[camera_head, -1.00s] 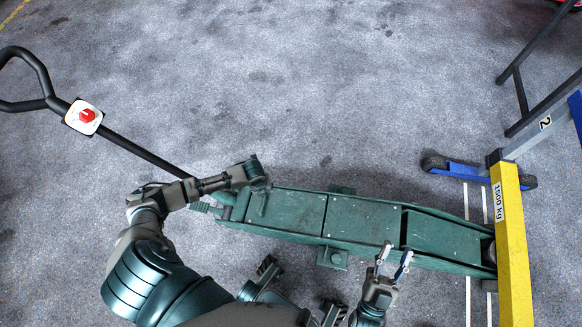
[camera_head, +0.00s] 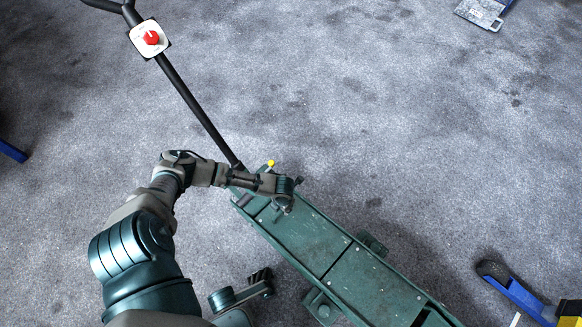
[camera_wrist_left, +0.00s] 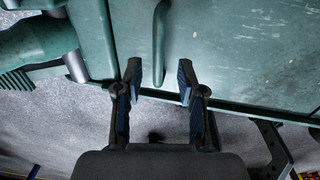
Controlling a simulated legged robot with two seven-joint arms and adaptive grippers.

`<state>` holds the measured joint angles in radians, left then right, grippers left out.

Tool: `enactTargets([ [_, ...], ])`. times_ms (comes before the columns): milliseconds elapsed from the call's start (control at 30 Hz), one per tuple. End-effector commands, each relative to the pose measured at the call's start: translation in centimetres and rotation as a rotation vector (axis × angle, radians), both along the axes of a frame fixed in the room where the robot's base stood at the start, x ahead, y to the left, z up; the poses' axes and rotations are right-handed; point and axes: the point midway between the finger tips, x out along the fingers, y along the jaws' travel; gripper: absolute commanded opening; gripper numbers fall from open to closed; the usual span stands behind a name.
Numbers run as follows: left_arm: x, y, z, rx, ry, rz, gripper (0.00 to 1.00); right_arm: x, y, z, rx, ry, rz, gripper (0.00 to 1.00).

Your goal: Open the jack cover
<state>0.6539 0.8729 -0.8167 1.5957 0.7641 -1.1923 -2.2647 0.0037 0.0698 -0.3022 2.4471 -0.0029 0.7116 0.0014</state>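The long green jack (camera_head: 335,262) lies diagonally on the floor in the head view, with flat cover panels on top. The cover panel nearest the lever (camera_head: 312,238) lies flat and looks closed. In the left wrist view this green cover (camera_wrist_left: 220,45) carries a raised bar handle (camera_wrist_left: 160,42). My left gripper (camera_head: 286,206) is over the lever end of the jack. In the wrist view its two fingers (camera_wrist_left: 158,82) are apart, with nothing between them; the handle's near end lies just beyond and between the tips.
The black lever (camera_head: 195,108) with a white plate and red knob rises from the jack's end to the upper left. A yellow knob (camera_head: 270,163) sits beside my left wrist. A blue and yellow stand (camera_head: 525,298) is at lower right. Grey floor beyond the jack is free.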

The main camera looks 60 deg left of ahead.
Motion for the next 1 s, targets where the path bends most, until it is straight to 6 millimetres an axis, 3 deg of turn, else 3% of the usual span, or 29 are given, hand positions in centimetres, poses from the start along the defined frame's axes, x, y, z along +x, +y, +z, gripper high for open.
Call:
enactTargets([
  [33,-0.3,0.0,-1.5,-0.001,0.008,0.000,0.39,0.3,0.1,-0.5,0.000,-0.005,0.001,0.40],
  [200,-0.2,0.2,-3.0,-0.002,0.003,0.001,0.39,0.6,0.4,0.1,-0.003,-0.037,0.001,0.40],
  [567,0.0,0.2,-3.1,-0.001,-0.004,0.001,0.39,0.9,0.5,0.3,-0.004,-0.046,0.002,0.40],
  [700,0.0,0.1,-3.1,0.000,-0.002,0.001,0.04,1.0,0.5,0.2,-0.005,-0.044,0.002,0.40],
  [733,0.0,0.1,-3.1,-0.001,-0.003,0.001,0.00,1.0,0.5,0.2,-0.005,-0.044,0.002,0.40],
  [1000,0.0,0.2,-3.1,-0.002,-0.003,0.001,0.00,1.0,0.5,0.3,-0.005,-0.045,0.001,0.40],
])
